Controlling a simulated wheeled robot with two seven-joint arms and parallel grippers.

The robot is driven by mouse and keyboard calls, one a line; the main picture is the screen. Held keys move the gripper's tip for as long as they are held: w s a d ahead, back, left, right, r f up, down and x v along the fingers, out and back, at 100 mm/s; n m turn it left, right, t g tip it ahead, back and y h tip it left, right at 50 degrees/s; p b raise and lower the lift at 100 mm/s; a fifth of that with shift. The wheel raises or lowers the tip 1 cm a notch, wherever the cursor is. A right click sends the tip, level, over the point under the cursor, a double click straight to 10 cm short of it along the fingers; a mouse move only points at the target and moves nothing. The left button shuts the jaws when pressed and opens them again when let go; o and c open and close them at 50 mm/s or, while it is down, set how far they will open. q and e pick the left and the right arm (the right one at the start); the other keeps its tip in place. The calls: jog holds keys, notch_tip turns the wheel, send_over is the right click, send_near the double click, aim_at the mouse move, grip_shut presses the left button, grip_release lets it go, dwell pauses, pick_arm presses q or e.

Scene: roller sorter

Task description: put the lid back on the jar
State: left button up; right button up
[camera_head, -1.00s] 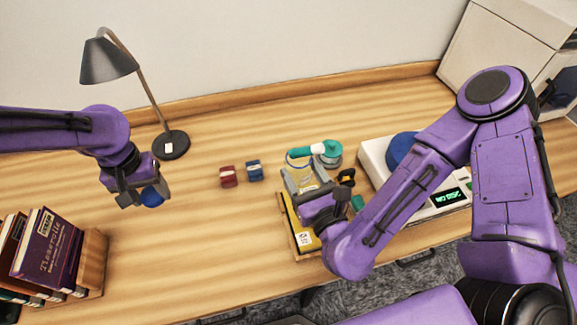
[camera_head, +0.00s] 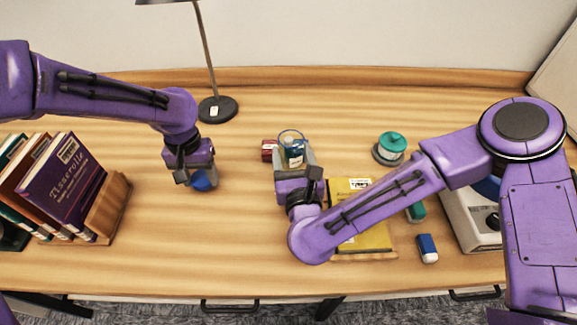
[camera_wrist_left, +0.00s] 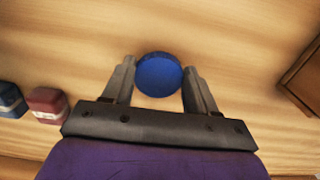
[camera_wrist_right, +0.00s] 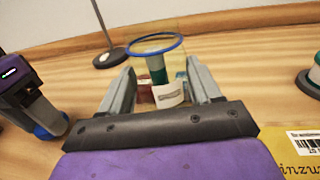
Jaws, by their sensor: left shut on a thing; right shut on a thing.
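My left gripper (camera_head: 199,180) is shut on the blue round lid (camera_wrist_left: 159,75) and holds it above the table, left of the jar. The lid also shows in the head view (camera_head: 204,181). My right gripper (camera_head: 296,169) is shut on the clear jar (camera_wrist_right: 168,65), which has a blue rim at its open top. The jar looks nearly upright; its rim also shows in the head view (camera_head: 291,135). A green and white item shows through the jar wall; I cannot tell for sure whether it is inside. The lid and jar are apart.
A red box (camera_head: 268,149) and a blue box (camera_wrist_left: 11,100) are on the table behind the jar. Books (camera_head: 65,180) stand at the left, a lamp (camera_head: 217,109) behind. A yellow book (camera_head: 365,238), a blue eraser (camera_head: 427,247) and a teal-topped object (camera_head: 391,145) are at the right. The table's middle front is clear.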

aim_at(289, 168)
pick_arm(q)
jog(key=shift+s+r, duration=0.1)
jog(key=shift+r, duration=0.05)
pick_arm(e)
jog(key=shift+a+f, duration=0.15)
jog(key=shift+f, duration=0.05)
pick_arm(q)
jog(key=shift+s+d, duration=0.1)
jog(key=shift+d, duration=0.05)
pick_arm(e)
jog(key=shift+s, duration=0.1)
jog(key=shift+f, duration=0.15)
pick_arm(q)
jog(key=shift+r, duration=0.2)
pick_arm(e)
jog(key=f, duration=0.3)
jog(key=shift+w+a+f, duration=0.2)
jog(key=shift+f, duration=0.05)
jog(key=o, duration=1.5)
pick_arm(q)
jog(key=shift+f, duration=0.1)
pick_arm(e)
jog(key=shift+s, duration=0.15)
